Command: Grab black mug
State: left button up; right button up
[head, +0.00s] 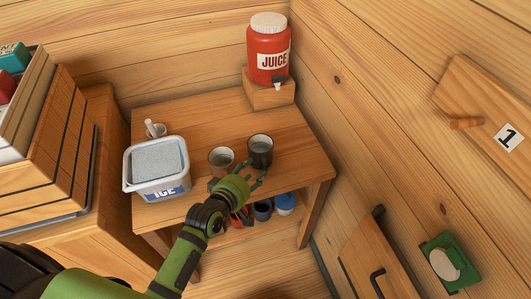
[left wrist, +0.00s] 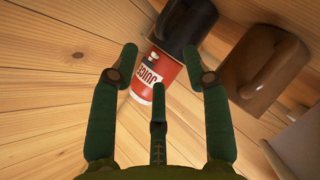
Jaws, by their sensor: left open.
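The black mug (head: 260,149) stands upright on the wooden table, at the right of a brown mug (head: 221,160). My left gripper (head: 252,172) is open and empty, just in front of the black mug on its near side. In the left wrist view, the black mug (left wrist: 186,24) lies beyond my spread green fingers (left wrist: 160,52), partly cut off by the top edge. The brown mug (left wrist: 270,68) is at the right there. I cannot tell whether any finger touches the black mug. My right gripper is not in view.
A white ice tub (head: 157,168) and a small white cup (head: 155,129) stand at the table's left. A red juice dispenser (head: 268,50) sits on a wooden block (head: 268,95) at the back right. A wooden wall rises at the right.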

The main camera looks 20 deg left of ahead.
aim_at(264, 158)
pick_arm(q)
jog(key=x, duration=0.3)
jog(key=p+x, duration=0.1)
jog(key=x, duration=0.2)
jog(key=shift+w+a+r, duration=0.15)
jog(key=shift+a+r, duration=0.05)
jog(key=shift+r, duration=0.05)
jog(key=shift+w+d+f, duration=0.2)
jog(key=shift+w+f, duration=0.1)
jog(key=shift+w, duration=0.25)
jog(key=shift+s, duration=0.1)
grip_shut()
